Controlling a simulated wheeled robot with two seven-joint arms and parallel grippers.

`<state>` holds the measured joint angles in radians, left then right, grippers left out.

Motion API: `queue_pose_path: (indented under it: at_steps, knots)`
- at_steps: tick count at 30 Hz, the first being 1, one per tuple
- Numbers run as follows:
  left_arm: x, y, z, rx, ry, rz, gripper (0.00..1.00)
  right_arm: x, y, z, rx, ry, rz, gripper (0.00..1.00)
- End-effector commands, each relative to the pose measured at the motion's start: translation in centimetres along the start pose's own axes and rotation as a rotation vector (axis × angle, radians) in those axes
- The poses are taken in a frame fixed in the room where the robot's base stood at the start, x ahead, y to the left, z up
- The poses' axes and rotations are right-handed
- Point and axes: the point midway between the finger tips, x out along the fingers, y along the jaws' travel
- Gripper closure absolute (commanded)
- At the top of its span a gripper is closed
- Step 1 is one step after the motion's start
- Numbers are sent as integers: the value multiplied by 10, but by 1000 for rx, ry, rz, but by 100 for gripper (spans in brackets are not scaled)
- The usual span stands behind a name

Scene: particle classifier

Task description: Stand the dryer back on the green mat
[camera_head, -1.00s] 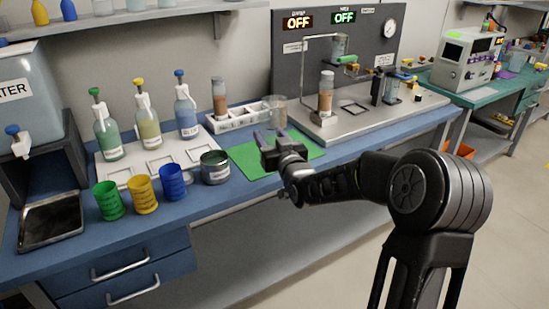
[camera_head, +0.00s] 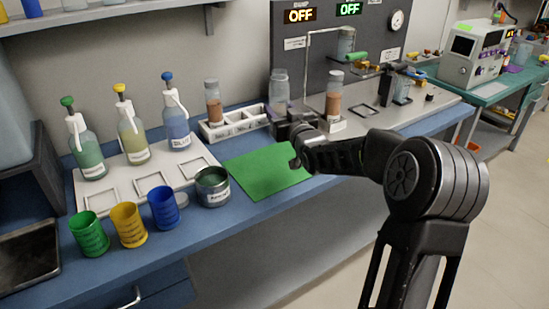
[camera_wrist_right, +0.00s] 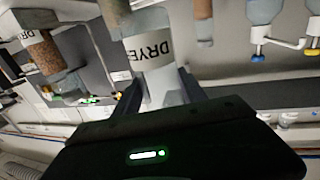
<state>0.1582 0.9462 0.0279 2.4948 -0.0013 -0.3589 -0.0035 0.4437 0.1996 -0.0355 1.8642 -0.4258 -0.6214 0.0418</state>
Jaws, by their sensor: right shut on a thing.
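The dryer (camera_head: 279,88) is a clear column with a grey cap. My right gripper (camera_head: 284,121) is shut on its lower part and holds it roughly upright behind the green mat, beside the right end of the white rack. In the right wrist view the dryer (camera_wrist_right: 152,45) sits between the two fingers, with its "DRYER" label showing. The gripper hides its foot, so I cannot tell whether it touches anything. The green mat (camera_head: 265,175) lies flat and bare on the blue bench. My left gripper is not in view.
The white rack (camera_head: 238,125) holds a brown-filled column (camera_head: 213,102). Another brown-filled column (camera_head: 334,96) stands on the grey apparatus base at right. An open tin (camera_head: 212,188) stands at the mat's left edge. Coloured cups and pump bottles stand farther left.

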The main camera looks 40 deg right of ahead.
Motion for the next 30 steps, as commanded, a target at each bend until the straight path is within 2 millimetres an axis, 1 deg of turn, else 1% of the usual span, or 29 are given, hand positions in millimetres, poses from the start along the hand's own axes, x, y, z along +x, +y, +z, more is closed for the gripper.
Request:
queue_pose_path:
  at_steps: [7,10,14,18,21,30]
  knots:
    - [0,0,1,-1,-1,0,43,0,0,0,0,1,0,100]
    - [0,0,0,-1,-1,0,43,0,0,6,0,0,0,100]
    - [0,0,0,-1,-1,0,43,0,0,26,0,-3,-1,100]
    - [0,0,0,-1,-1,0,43,0,0,52,1,-4,0,100]
    - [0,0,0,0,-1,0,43,0,0,61,0,-1,0,100]
    - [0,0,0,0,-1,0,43,0,0,63,0,1,0,100]
